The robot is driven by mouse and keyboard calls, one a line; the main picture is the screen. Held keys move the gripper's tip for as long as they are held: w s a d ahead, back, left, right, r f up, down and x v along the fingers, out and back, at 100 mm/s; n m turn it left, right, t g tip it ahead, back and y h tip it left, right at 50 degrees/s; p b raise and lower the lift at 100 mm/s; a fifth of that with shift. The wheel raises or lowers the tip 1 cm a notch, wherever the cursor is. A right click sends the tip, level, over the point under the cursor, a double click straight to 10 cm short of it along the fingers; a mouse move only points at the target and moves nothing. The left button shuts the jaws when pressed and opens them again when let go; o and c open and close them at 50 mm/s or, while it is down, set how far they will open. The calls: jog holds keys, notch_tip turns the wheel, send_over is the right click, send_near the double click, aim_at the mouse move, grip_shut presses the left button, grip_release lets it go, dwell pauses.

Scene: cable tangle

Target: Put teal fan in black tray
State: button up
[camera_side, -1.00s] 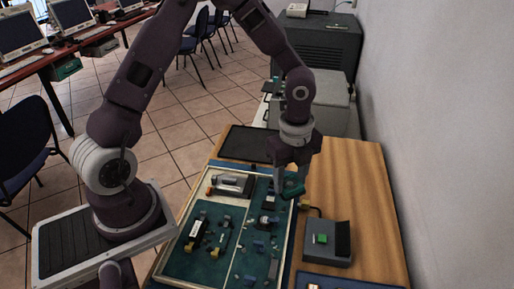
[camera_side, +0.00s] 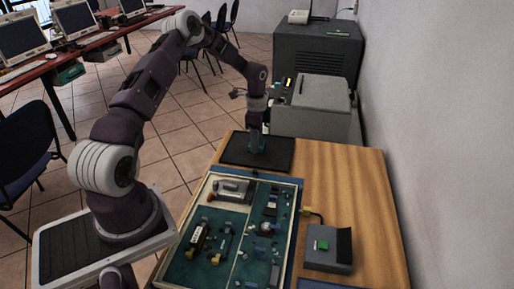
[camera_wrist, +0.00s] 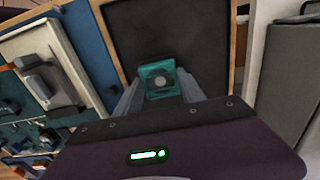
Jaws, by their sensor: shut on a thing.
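The teal fan (camera_wrist: 161,82) is a small square block with a round grey hub, held between the two fingers of my gripper (camera_wrist: 160,97) in the wrist view. In the side view the fan (camera_side: 256,141) is a small teal patch at the tip of my gripper (camera_side: 256,136). The black tray (camera_side: 277,155) lies flat at the far end of the wooden table, and it fills the upper middle of the wrist view (camera_wrist: 190,32). My gripper is shut on the fan, over the tray. I cannot tell whether the fan touches the tray's floor.
A framed teal board (camera_side: 203,262) with several parts stands in front of the tray. A dark box with a green button (camera_side: 325,259) is to its right. A grey machine (camera_side: 311,106) stands behind the table. The table's right side (camera_side: 355,190) is bare wood.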

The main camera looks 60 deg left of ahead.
jog(key=shift+f, duration=1.45)
jog(key=o, duration=1.4)
jog(key=shift+f, duration=0.1)
jog(key=shift+c, duration=0.2)
